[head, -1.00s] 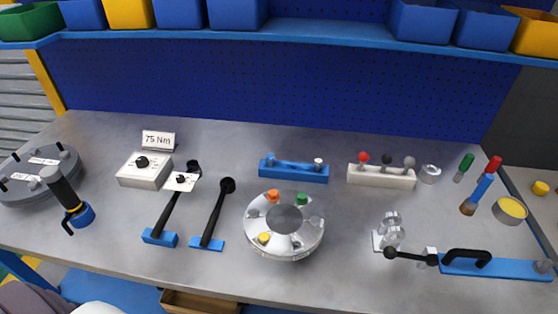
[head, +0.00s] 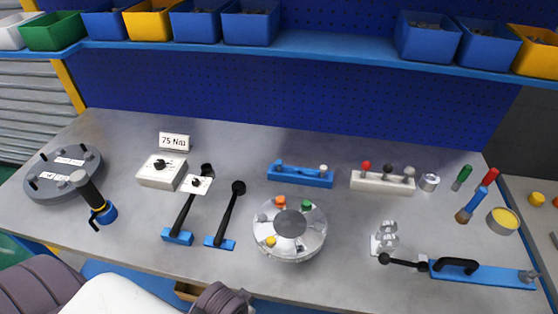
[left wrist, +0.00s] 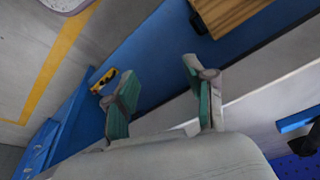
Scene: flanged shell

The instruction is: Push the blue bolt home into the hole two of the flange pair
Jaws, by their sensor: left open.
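The silver flange pair (head: 262,231) sits mid-bench, with an orange bolt (head: 281,201), a green bolt (head: 306,205) and a yellow bolt (head: 270,240) around its dark centre. I see no blue bolt in it; hole numbers are unreadable. A blue rack (head: 303,178) stands behind it with a small blue bolt head (head: 279,164) at its left and a white one (head: 323,168) at its right. My left gripper (left wrist: 160,70) is open and empty in the left wrist view, over floor and the bench's blue frame. My right gripper is not in view.
Two black-handled wrenches (head: 230,214) lie left of the flange. A white rack (head: 382,182) with red, black and grey knobs stands behind right. A clear fixture (head: 386,238) and blue-based clamp (head: 480,274) lie right. A wooden drawer (left wrist: 232,12) shows below the bench.

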